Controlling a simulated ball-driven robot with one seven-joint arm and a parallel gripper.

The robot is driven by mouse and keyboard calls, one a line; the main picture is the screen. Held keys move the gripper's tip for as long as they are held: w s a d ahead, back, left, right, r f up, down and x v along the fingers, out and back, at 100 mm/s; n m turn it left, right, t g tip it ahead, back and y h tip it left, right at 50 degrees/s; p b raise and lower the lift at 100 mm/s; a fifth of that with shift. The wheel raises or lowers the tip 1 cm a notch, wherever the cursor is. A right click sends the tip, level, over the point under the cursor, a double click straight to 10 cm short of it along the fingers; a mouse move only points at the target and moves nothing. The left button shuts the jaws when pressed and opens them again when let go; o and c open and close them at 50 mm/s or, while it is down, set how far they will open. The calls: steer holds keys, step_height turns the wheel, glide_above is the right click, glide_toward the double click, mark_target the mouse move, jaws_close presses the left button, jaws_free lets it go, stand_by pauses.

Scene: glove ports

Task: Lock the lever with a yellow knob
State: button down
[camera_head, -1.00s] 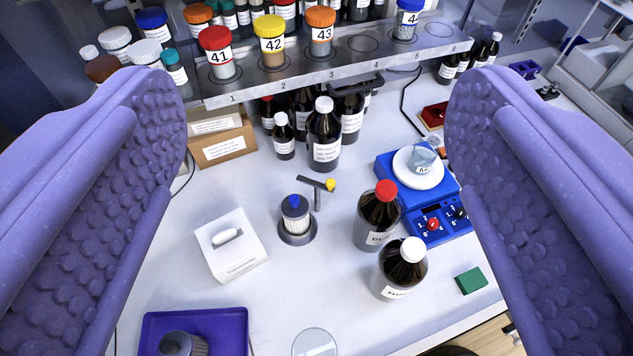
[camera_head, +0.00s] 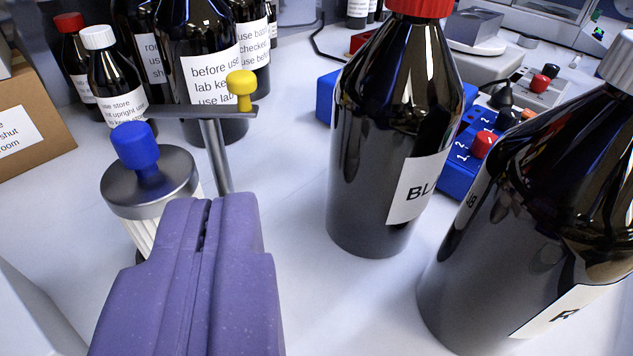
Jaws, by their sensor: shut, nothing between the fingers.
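The lever (camera_head: 190,111) is a flat grey bar on an upright grey post. Its yellow knob (camera_head: 242,88) stands up at the right end, and its left end reaches toward the blue knob. The blue knob (camera_head: 135,148) sits on the grey lid (camera_head: 150,183) of a white ribbed cylinder. My purple gripper (camera_head: 208,205) is shut and empty. Its tips show just below the post and to the right of the cylinder, hiding part of both. I cannot tell whether the tips touch either one.
A dark bottle with a red cap (camera_head: 380,140) stands right of the lever, and a white-capped dark bottle (camera_head: 540,200) stands nearer at the right. Several dark bottles (camera_head: 205,60) stand behind the lever. A white box (camera_head: 30,315) is at lower left. White bench shows between.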

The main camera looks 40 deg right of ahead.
mark_target(252, 84)
stand_by(0.3)
steer(key=b+x, duration=0.3)
steer(key=x, duration=1.1)
steer(key=shift+r, duration=0.1)
steer(key=shift+d+b, duration=0.5)
steer(key=shift+w+d+b, duration=0.3)
steer(key=shift+d+b, duration=0.05)
steer(key=shift+d, duration=0.3)
steer(key=shift+w+d+b, duration=0.3)
steer(key=shift+w+d, duration=0.05)
steer(key=shift+d, duration=0.3)
steer(key=shift+w+d, duration=0.1)
stand_by(1.6)
